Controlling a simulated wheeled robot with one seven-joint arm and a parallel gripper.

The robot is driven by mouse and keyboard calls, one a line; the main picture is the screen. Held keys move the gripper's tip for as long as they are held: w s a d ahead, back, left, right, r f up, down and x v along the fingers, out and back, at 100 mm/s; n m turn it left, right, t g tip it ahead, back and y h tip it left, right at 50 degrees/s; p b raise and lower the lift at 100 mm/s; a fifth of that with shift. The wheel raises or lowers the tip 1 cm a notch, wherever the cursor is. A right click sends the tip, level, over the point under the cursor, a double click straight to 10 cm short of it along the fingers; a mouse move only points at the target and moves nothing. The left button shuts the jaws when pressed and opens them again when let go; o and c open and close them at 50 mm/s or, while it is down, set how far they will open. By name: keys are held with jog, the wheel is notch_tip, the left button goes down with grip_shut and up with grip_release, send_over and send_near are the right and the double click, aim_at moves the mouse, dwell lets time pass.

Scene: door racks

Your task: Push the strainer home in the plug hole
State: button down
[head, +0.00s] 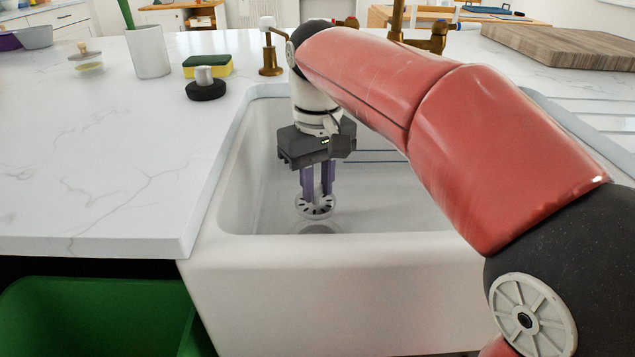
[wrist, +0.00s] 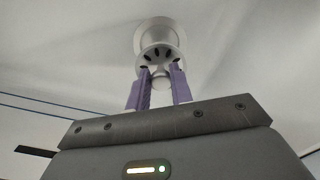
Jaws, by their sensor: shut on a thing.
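My gripper (head: 317,190) points down inside the white sink (head: 270,250), its purple fingers shut on the strainer (head: 316,208). The strainer is a small light-grey disc with dark slots and a knob between the fingertips. In the wrist view the strainer (wrist: 158,62) is between the fingertips (wrist: 160,78), in front of the plug hole (wrist: 154,28). In the head view the plug hole (head: 320,229) shows as a grey ring just below the strainer. The strainer looks to be above the hole, apart from it. The exact gap is hard to tell.
The sink walls surround my gripper. A brass soap pump (head: 270,55) and brass taps (head: 430,40) stand behind the sink. A sponge (head: 207,66), a black round brush (head: 206,90) and a white cup (head: 149,52) stand on the left worktop. A wooden board (head: 565,45) lies at the right.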

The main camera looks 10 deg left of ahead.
aim_at(319, 204)
jog(key=shift+s+d+f, duration=0.1)
jog(key=shift+d, duration=0.05)
dwell(0.3)
jog(key=shift+f, duration=0.25)
jog(key=shift+f+b, duration=1.95)
jog(key=shift+f, duration=0.7)
jog(key=shift+p, duration=0.7)
jog(key=shift+f+b, duration=0.85)
jog(key=shift+f, duration=0.45)
jog(key=c, duration=1.2)
grip_release()
jog(key=shift+o, duration=0.2)
